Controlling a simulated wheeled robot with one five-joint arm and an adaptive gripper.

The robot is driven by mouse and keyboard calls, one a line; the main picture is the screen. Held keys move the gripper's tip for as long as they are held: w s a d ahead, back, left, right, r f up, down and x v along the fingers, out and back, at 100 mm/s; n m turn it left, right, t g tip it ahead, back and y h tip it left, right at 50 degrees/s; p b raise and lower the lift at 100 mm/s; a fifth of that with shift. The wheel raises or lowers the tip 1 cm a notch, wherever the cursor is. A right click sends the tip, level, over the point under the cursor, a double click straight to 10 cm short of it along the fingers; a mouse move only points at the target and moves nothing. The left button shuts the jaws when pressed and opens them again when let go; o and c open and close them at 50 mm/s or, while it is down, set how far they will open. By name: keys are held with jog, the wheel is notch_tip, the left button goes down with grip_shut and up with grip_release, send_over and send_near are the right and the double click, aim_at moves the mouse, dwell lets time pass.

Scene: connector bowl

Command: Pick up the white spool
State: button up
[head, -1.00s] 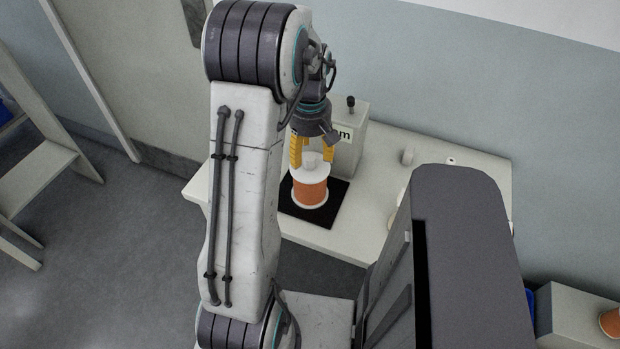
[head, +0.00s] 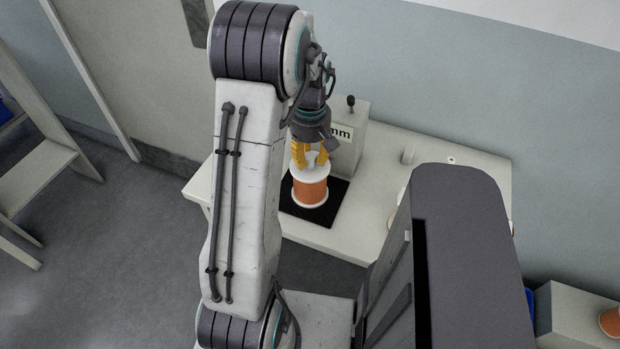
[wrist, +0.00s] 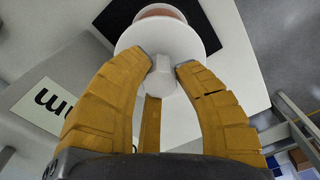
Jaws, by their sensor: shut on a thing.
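The white spool (head: 310,202) has white end flanges and an orange-brown winding. It stands upright on a black mat (head: 334,208) on the table. In the wrist view its white top flange (wrist: 200,48) and central white knob (wrist: 166,78) show. My gripper (head: 310,161) is directly above the spool, pointing down. Its yellow fingers are closed in around the knob, and the fingertips touch it in the wrist view. The spool's lower part is mostly hidden there by the flange.
A light box (head: 349,145) with an "mm" label and a dark knob stands just behind the spool. Another orange spool (head: 610,322) sits on a bench at lower right.

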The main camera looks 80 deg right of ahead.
grip_shut()
jog(key=shift+r, duration=0.1)
